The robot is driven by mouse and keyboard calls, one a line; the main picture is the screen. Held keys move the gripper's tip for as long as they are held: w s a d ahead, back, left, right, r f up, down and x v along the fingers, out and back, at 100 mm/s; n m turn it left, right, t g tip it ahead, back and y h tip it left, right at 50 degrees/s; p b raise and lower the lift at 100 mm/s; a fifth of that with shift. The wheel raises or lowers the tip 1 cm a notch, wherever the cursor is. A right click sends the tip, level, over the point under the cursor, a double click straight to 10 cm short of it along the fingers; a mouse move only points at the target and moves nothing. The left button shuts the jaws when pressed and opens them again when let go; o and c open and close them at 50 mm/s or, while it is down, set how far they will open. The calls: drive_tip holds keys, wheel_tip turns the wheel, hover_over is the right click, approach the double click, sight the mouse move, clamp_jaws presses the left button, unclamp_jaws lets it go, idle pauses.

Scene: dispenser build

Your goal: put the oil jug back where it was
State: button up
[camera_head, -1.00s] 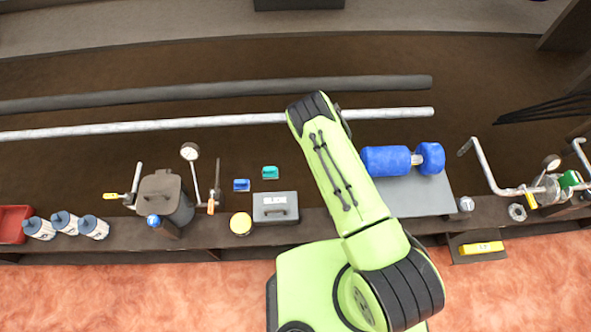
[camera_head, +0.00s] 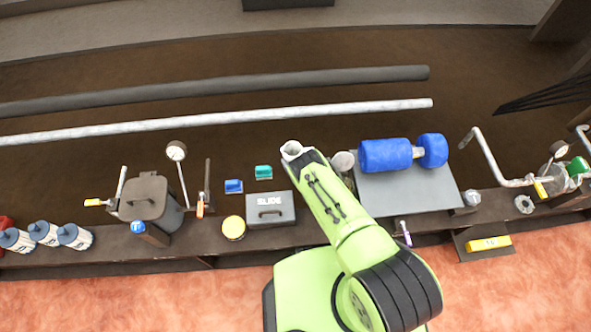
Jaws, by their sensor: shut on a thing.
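I cannot make out the oil jug for certain. A grey rounded thing (camera_head: 343,161) shows just right of the wrist, partly hidden by the arm. My gripper's fingers are hidden, so its hold cannot be seen.
A blue dumbbell-shaped thing (camera_head: 387,155) lies on a grey plate (camera_head: 411,196) right of my arm. Left stand a yellow-topped tin (camera_head: 233,228), a dark lidded bin (camera_head: 150,199), a dial gauge (camera_head: 176,151) and several white bottles (camera_head: 45,233). Two long bars lie behind.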

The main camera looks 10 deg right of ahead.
wheel_tip(320, 180, down, 4)
drive_tip(key=shift+f+b, duration=0.15)
drive_tip(key=shift+b, duration=0.85)
drive_tip(key=shift+f, duration=0.1)
drive_tip(key=o, duration=1.4)
drive_tip(key=p+v, duration=0.1)
drive_tip(key=v, duration=0.1)
drive_tip(key=p+v, duration=0.1)
drive_tip(key=v, duration=0.1)
drive_tip(key=p+v, duration=0.2)
drive_tip(key=v, duration=0.1)
drive_tip(key=shift+r, duration=0.3)
drive_tip(key=shift+s+f, duration=0.1)
drive_tip(key=shift+s, duration=0.15)
